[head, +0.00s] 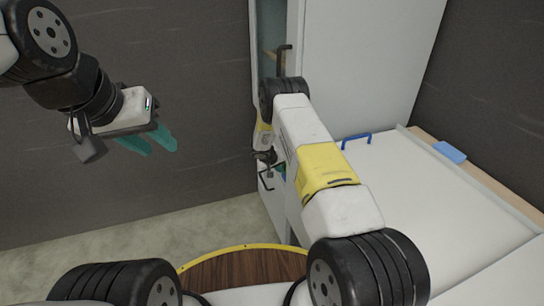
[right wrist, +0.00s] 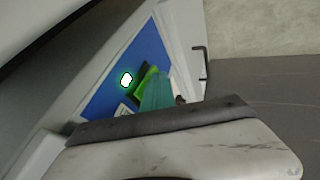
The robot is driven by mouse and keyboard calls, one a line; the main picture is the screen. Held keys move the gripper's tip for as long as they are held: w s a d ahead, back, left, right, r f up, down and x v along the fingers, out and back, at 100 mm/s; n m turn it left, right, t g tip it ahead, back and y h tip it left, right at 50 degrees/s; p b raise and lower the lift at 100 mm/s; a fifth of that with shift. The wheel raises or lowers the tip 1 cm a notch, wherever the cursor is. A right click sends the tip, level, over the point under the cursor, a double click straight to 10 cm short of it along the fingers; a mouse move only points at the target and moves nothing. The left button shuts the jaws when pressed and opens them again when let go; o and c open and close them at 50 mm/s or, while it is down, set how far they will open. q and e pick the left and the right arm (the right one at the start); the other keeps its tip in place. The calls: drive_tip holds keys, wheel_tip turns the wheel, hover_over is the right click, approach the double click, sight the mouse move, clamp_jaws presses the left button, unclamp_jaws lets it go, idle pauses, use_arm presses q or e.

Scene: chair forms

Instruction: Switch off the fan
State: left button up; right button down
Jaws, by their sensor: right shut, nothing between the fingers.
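No whole fan shows in either view. In the right wrist view a blue panel (right wrist: 106,92) carries a bright white spot with a green rim (right wrist: 126,79) and a green and black piece (right wrist: 142,80), possibly a switch. My right gripper's teal fingers (right wrist: 160,92) are shut and empty. They overlap the green piece in the picture; I cannot tell whether they touch it. In the head view the right gripper is mostly hidden behind my right arm, beside the cabinet. My left gripper (head: 150,142) is open and empty at the upper left, with its teal fingers apart.
A tall pale cabinet (head: 365,60) stands behind my right arm, with a dark handle (head: 284,58). A white surface (head: 440,205) on the right has a blue handle (head: 356,139) and a blue block (head: 449,152). The floor (head: 120,245) at left is clear below a dark wall.

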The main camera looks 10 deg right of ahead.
drive_tip(key=shift+d+f+h, duration=0.15)
drive_tip(key=shift+h, duration=0.15)
drive_tip(key=shift+r, duration=0.85)
drive_tip(key=shift+d, duration=0.1)
